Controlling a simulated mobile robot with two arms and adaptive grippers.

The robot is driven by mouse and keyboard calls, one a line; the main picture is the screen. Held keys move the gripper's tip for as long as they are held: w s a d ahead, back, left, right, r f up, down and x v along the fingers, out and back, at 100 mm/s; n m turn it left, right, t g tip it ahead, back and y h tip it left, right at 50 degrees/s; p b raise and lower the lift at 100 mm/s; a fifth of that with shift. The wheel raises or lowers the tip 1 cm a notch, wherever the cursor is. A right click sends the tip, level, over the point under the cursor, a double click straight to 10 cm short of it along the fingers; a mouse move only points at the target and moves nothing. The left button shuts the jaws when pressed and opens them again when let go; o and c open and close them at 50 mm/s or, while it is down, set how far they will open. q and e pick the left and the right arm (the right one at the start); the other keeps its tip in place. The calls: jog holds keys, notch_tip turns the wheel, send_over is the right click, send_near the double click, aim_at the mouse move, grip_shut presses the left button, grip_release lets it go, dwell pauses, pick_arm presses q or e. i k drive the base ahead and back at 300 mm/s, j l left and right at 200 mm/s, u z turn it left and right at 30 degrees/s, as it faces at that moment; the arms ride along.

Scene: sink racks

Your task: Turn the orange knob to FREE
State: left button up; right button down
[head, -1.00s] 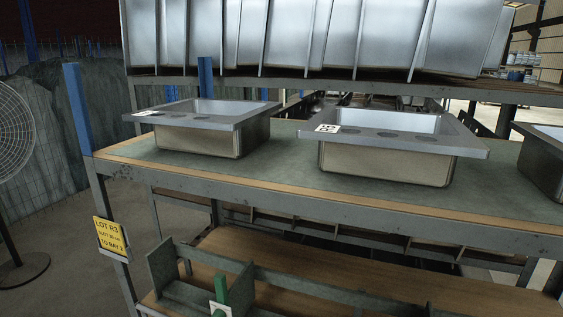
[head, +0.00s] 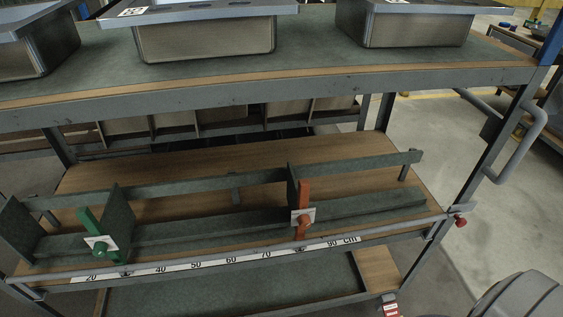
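The orange knob (head: 297,221) sits low on an orange upright (head: 305,194) with a small white plate (head: 309,213) behind it. It is on the lower shelf's sliding divider, behind the ruler strip between the 70 and 90 marks. The lettering on the white plate is too small to read, so I cannot tell the knob's setting. A green knob (head: 100,250) on a similar white plate is at the left, near the 20 to 40 marks.
Metal sinks (head: 205,38) stand on the upper shelf (head: 310,55), whose front edge overhangs the lower shelf (head: 220,150). A ruler strip (head: 210,261) runs along the lower front rail. A red knob (head: 460,221) is at the rail's right end. Open floor (head: 430,130) lies right.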

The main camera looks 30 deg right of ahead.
aim_at(304, 221)
jog(key=z, duration=0.95)
